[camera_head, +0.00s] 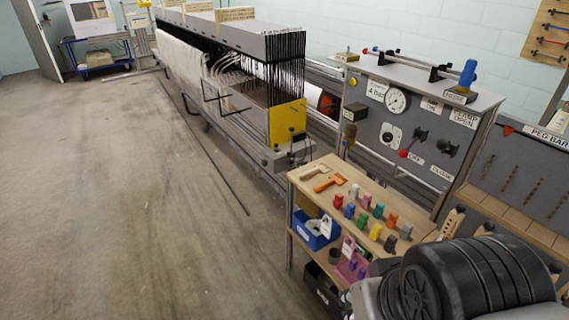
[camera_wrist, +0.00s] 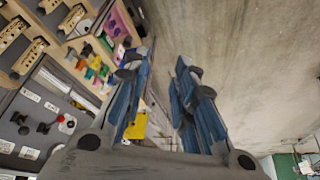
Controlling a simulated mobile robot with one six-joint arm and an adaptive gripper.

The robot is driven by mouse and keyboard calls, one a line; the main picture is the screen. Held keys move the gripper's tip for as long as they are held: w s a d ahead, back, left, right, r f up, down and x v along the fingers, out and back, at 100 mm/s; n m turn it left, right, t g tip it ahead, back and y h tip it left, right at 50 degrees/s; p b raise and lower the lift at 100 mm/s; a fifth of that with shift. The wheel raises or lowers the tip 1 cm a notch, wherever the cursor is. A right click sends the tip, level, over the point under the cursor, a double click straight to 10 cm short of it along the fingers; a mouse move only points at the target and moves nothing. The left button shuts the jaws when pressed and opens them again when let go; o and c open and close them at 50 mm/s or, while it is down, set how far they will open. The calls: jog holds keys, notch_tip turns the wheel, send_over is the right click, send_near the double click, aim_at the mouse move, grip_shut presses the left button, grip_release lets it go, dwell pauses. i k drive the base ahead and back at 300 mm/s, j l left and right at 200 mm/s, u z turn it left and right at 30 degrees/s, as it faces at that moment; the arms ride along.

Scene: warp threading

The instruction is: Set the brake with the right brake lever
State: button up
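A grey control panel (camera_head: 372,130) stands at the right in the head view. On its front are a red-tipped lever (camera_head: 404,153), a black lever (camera_head: 446,147) and a round gauge (camera_head: 396,100). On its top, a blue-handled lever (camera_head: 467,75) stands upright at the right end, above a label too small to read surely. I cannot tell which of these is the right brake lever. The panel front (camera_wrist: 30,105) also shows at the left of the wrist view. My gripper (camera_wrist: 164,70) is open and empty, its blue fingers apart, away from the panel.
A wooden cart (camera_head: 310,180) with coloured pegs and an orange tool (camera_head: 329,183) stands before the panel. A peg board (camera_head: 515,180) is at the right. The long loom (camera_head: 240,45) runs back behind. The floor (camera_head: 110,190) at the left is clear.

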aim_at(292, 161)
jog(key=i+j+u, duration=0.2)
jog(key=i, duration=0.45)
jog(key=i+l+u, duration=0.2)
jog(key=i, duration=0.45)
jog(key=i+u, duration=0.2)
jog(key=i, duration=0.45)
jog(key=i+l+u, duration=0.25)
jog(key=i, duration=0.4)
